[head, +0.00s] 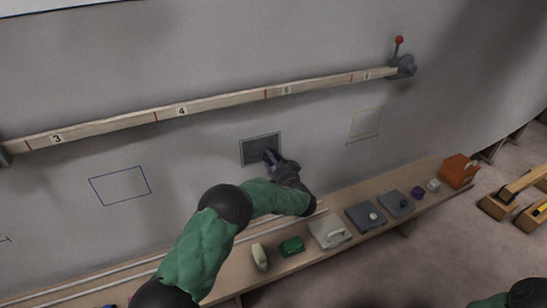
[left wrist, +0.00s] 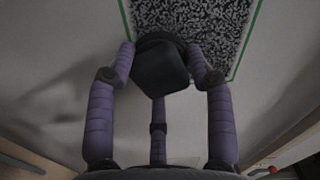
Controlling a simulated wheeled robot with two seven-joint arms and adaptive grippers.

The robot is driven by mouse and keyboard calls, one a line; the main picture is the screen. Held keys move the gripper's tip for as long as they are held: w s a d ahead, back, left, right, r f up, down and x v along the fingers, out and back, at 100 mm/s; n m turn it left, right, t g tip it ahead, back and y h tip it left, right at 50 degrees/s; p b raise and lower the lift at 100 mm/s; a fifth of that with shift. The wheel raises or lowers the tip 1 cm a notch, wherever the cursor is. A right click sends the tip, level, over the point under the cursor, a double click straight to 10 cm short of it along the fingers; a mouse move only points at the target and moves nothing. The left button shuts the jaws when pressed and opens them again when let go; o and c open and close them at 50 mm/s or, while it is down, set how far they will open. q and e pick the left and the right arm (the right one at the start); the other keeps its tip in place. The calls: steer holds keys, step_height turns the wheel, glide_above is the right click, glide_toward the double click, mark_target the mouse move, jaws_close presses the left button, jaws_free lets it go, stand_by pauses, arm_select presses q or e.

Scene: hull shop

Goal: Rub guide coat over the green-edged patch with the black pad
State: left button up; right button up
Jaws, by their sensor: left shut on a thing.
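The green-edged patch (head: 251,146) is on the grey hull wall, left of my left gripper's fingertips. Its inside is dark in the head view. In the left wrist view the patch (left wrist: 200,18) shows dense black-and-white speckle inside a thin green line. My left gripper (head: 272,157) is at the patch's lower right part, its purple fingers shut on the black pad (left wrist: 160,68). The pad overlaps the patch's lower part in the left wrist view; whether it touches the wall I cannot tell. My right gripper is not in view; only part of that arm shows at bottom right.
A numbered batten (head: 220,103) crosses the wall above, ending at a red-knobbed clamp (head: 403,65). A blue outline (head: 120,186) and a yellow outline (head: 366,122) flank the patch. Below, a shelf (head: 330,257) carries a green block (head: 292,246), an orange box (head: 459,170) and several other items.

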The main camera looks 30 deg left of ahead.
arm_select(q)
steer(key=shift+f, duration=1.75)
steer(key=o, duration=0.3)
steer(key=c, duration=0.3)
steer(key=shift+s+d, duration=0.15)
steer(key=shift+s+d, duration=0.25)
steer(key=shift+d, duration=0.1)
steer(key=shift+s+d, duration=0.1)
